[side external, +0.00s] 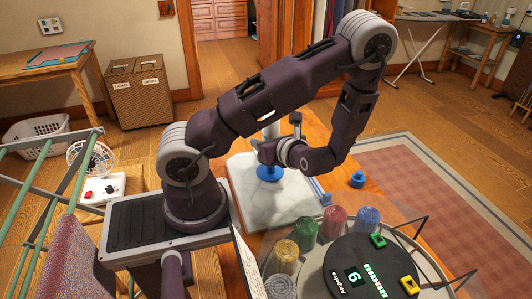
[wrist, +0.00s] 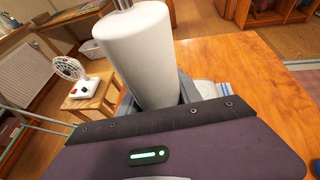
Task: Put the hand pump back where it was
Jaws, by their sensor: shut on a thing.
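The hand pump is a white cylinder (wrist: 138,52) with a thin metal rod at its top in the wrist view. In the side view its white body (side external: 269,131) shows partly behind my gripper (side external: 266,151), with a round blue part (side external: 270,173) below. My gripper is shut around the cylinder; its grey fingers also show in the wrist view (wrist: 160,98). The pump looks nearly upright in the side view. It is over a pale marbled slab (side external: 245,203); I cannot tell whether its blue bottom touches the slab. Its lower end is hidden in the wrist view.
A small blue object (side external: 357,180) stands on the wooden table right of the slab. Several coloured ribbed containers (side external: 335,222) and a round black device (side external: 352,268) stand at the front. A small fan (side external: 100,158) is at left. Bare wood shows right of the slab.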

